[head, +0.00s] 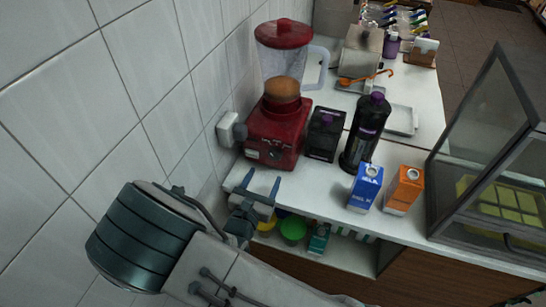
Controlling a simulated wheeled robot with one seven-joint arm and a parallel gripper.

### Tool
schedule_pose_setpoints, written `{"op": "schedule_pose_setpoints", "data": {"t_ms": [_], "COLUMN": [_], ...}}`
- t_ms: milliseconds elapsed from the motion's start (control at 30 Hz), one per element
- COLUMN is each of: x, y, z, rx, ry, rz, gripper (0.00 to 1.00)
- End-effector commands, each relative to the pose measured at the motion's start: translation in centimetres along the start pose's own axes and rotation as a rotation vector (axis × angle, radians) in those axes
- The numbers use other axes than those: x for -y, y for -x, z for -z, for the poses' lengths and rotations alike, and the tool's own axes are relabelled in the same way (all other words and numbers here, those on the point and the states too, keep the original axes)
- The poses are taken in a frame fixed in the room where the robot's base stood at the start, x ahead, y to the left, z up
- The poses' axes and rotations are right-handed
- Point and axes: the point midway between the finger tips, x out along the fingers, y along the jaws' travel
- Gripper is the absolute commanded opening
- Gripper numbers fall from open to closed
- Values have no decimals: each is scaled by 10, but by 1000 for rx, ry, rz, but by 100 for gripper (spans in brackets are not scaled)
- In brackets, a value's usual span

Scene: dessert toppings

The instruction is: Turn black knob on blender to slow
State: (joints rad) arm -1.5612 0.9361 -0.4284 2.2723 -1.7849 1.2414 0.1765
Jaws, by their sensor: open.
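A red blender (272,133) stands at the left end of the white counter, close to the tiled wall. Its clear jug (285,65) has a red lid and holds something brown. A dark round knob (273,153) shows small on the front of the base; which setting it points to is too small to tell. My gripper (262,182) is open and empty, with its two fingers pointing up toward the blender's front. It appears just in front of the base, apart from the knob.
A white wall socket (230,129) is left of the blender. A black box (324,135) and a dark bottle (366,132) stand right of it. Blue (365,187) and orange (404,191) cartons are near the front edge. A glass case (495,160) is at the right.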

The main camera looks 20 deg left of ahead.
Motion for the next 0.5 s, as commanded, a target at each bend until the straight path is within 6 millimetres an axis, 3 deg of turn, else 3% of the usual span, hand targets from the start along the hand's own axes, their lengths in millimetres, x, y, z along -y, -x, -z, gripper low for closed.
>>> {"op": "schedule_pose_setpoints", "data": {"t_ms": [200, 500], "x": [0, 0], "y": [-47, -78], "z": [-2, -1], "rx": [2, 0], "ry": [0, -1], "rz": [3, 1], "gripper": [59, 59]}}
